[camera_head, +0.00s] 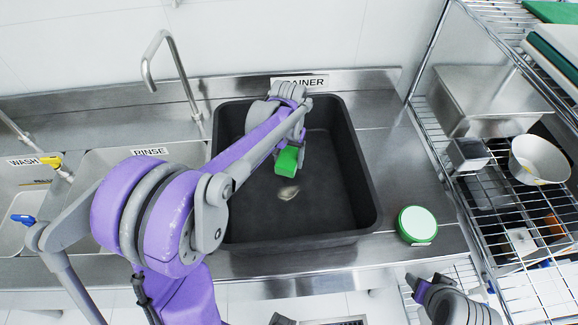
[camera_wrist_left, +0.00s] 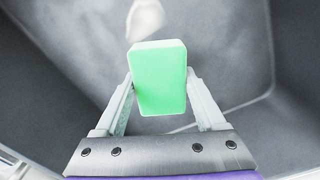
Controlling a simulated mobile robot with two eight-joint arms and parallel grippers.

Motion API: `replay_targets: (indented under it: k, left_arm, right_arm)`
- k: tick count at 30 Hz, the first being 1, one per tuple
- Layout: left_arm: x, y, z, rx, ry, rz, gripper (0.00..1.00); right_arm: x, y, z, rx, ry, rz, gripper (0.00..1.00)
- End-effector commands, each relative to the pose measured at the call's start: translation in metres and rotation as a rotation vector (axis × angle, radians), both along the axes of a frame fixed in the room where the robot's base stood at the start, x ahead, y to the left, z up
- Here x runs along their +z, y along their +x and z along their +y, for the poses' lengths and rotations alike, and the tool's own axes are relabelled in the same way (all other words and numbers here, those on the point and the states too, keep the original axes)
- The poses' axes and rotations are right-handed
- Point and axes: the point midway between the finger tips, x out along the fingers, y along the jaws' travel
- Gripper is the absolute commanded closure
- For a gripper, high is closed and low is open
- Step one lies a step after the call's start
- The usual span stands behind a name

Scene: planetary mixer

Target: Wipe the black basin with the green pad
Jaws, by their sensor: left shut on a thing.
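The black basin (camera_head: 345,190) is set into the steel counter, with a pale, irregular smear (camera_head: 288,193) on its floor. My left arm reaches over the near left side into the basin. My left gripper (camera_head: 291,150) is shut on the green pad (camera_head: 287,162). In the left wrist view the green pad (camera_wrist_left: 160,80) sits between the two fingers of the gripper (camera_wrist_left: 160,88). I cannot tell whether the pad touches the basin floor.
A tap (camera_head: 175,70) and the rinse sink (camera_head: 120,158) are to the left. A wire rack (camera_head: 500,200) with a bowl (camera_head: 538,160) and steel pans stands at the right.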

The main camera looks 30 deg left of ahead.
Motion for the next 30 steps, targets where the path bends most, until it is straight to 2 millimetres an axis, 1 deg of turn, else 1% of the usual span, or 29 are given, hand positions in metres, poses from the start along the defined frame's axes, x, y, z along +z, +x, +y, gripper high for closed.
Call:
replay_targets:
  k: [1, 3, 10, 30]
  left_arm:
    - [0.008, 0.002, 0.000, 0.000, 0.000, -0.002, 0.73]
    - [0.014, 0.004, -0.001, -0.001, 0.000, -0.002, 0.73]
    - [0.031, 0.008, -0.001, -0.002, 0.000, -0.001, 0.73]
    - [0.032, 0.007, -0.001, -0.001, 0.000, 0.000, 0.73]
  right_arm:
    - [0.006, 0.002, 0.000, 0.000, 0.000, -0.005, 0.43]
    - [0.010, 0.004, 0.000, 0.000, 0.000, -0.008, 0.43]
    - [0.021, 0.009, 0.000, 0.000, 0.000, -0.018, 0.43]
    - [0.022, 0.010, 0.000, 0.000, 0.000, -0.019, 0.43]
